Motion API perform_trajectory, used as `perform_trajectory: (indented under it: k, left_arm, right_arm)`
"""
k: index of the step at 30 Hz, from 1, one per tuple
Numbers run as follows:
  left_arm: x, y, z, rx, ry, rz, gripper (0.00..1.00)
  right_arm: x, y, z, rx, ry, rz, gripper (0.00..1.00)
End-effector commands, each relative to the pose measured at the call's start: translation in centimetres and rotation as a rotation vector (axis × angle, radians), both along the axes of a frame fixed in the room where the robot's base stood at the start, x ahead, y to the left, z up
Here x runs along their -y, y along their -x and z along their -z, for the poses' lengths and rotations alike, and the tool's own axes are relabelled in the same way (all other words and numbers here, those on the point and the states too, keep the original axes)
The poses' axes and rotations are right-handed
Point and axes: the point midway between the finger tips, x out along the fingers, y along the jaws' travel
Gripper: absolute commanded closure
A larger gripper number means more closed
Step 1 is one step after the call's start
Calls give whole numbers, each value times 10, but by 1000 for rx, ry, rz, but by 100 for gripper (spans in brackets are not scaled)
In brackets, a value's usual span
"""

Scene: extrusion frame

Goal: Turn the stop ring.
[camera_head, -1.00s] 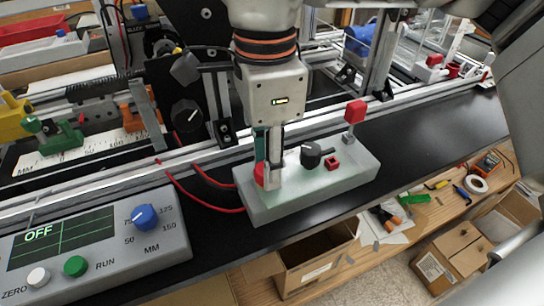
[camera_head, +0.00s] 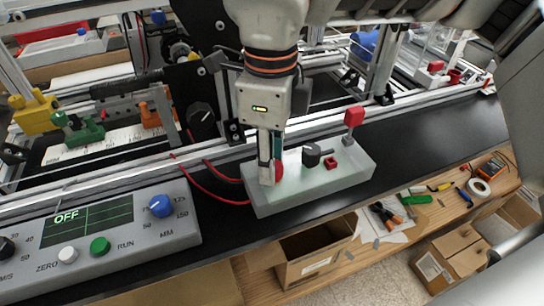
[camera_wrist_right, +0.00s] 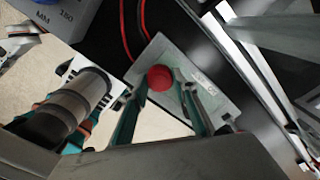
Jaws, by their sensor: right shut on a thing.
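The red round stop ring (camera_head: 279,171) sits at the left end of a pale grey box (camera_head: 325,178) on the black bench strip. My right gripper (camera_head: 270,178) comes down over it from above and is shut on it; one finger hides part of the ring in the head view. In the right wrist view the ring (camera_wrist_right: 159,78) shows as a red disc between the two fingertips of the gripper (camera_wrist_right: 157,88). My left gripper is not in view.
The box also carries a black knob (camera_head: 311,155), a small red square part (camera_head: 331,163) and a red block on a post (camera_head: 354,117). Red cables run to its left end. A control panel (camera_head: 100,235) reading OFF stands at left. An open carton (camera_head: 310,255) is below.

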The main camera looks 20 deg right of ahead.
Motion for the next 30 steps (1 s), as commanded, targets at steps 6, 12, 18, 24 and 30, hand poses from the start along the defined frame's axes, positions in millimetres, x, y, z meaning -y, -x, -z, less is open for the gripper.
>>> perform_trajectory:
  k: [6,12,18,24,30]
  left_arm:
    - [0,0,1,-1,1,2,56]
    - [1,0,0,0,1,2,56]
    - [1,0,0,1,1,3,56]
    - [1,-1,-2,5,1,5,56]
    - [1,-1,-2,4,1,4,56]
  right_arm:
    - [0,0,1,-1,0,1,94]
    - [0,0,1,-1,0,0,55]
    - [0,0,0,-1,1,0,55]
    - [0,0,-3,1,0,1,55]
    - [0,-1,-30,4,-1,1,55]
